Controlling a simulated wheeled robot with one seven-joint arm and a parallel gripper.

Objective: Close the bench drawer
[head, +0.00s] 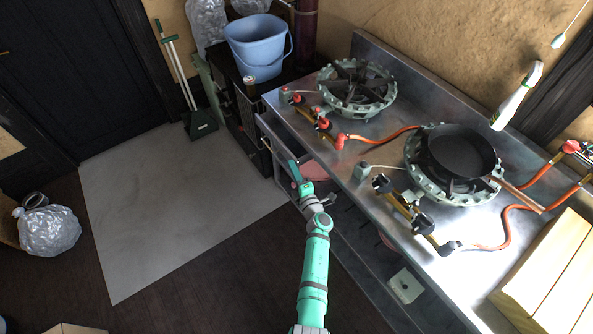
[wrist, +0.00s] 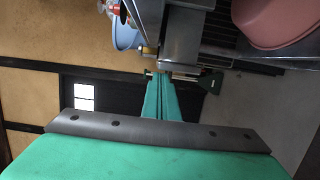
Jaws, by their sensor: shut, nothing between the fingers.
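The steel bench (head: 345,150) stands at the right of the head view with its front edge running down the picture. A grey metal edge (head: 268,124) shows below its far front corner; I cannot tell whether it is the drawer or a lower shelf. My gripper (head: 294,170) is shut and empty, beside the bench front near this edge. My arm hides part of the front. In the wrist view my green gripper fingers (wrist: 160,98) are together, just below a grey metal part (wrist: 185,40) of the bench. I cannot tell if they touch it.
A pink bowl (head: 319,170) sits under the bench top, also in the wrist view (wrist: 275,22). Two burners, a black pan (head: 462,152) and orange hoses are on top. A blue bucket (head: 258,45) stands beyond. The grey floor mat (head: 165,200) is clear.

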